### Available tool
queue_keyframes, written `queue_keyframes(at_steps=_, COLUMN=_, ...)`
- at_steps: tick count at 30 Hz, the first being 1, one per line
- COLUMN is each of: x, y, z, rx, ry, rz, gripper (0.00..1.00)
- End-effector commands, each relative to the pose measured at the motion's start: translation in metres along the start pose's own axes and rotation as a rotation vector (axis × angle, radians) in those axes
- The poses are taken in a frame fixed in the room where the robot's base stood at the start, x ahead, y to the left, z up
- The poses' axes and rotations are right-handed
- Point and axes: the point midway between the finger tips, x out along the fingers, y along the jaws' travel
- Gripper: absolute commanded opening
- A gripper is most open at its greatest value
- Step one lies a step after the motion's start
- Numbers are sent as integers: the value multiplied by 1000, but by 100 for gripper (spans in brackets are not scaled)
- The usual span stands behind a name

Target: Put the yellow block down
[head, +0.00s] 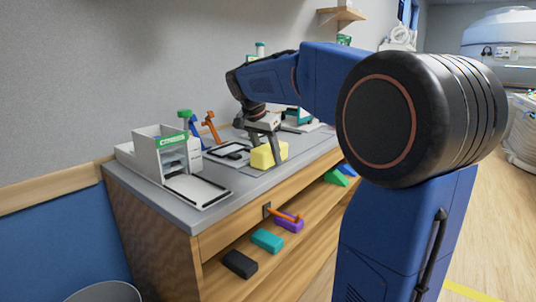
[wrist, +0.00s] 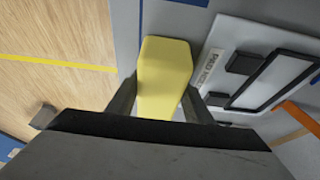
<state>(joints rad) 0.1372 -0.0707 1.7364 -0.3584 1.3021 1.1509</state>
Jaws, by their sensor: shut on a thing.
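The yellow block (head: 268,154) is at the grey counter top (head: 222,190), near its front edge, in the head view. My gripper (head: 264,140) reaches down from above and is shut on it. In the wrist view the yellow block (wrist: 164,78) sits between the two dark fingers of my gripper (wrist: 160,100), one finger on each side. The block is over the grey counter strip, beside a plate with a black frame. I cannot tell whether its underside touches the counter.
A white box with a green label (head: 168,150) and a black-framed tray (head: 198,190) stand left on the counter. An orange tool (head: 211,127) stands behind. Black, teal (head: 267,240) and purple blocks lie on the shelf below. The wooden floor (wrist: 60,90) lies beyond the counter edge.

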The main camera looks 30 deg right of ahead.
Motion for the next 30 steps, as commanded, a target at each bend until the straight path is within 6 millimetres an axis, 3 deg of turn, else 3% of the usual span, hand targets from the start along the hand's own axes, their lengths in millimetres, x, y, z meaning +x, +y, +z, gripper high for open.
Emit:
queue_keyframes(at_steps=5, x=2, y=0, z=1, rx=0, ry=0, rz=1, gripper=25)
queue_keyframes(at_steps=6, x=2, y=0, z=1, rx=0, ry=0, rz=1, gripper=51)
queue_keyframes(at_steps=7, x=2, y=0, z=1, rx=0, ry=0, rz=0, gripper=54)
queue_keyframes(at_steps=20, x=-6, y=-1, z=0, rx=0, ry=1, rz=-2, gripper=54)
queue_keyframes(at_steps=30, x=-67, y=-1, z=0, rx=0, ry=1, rz=-3, gripper=54)
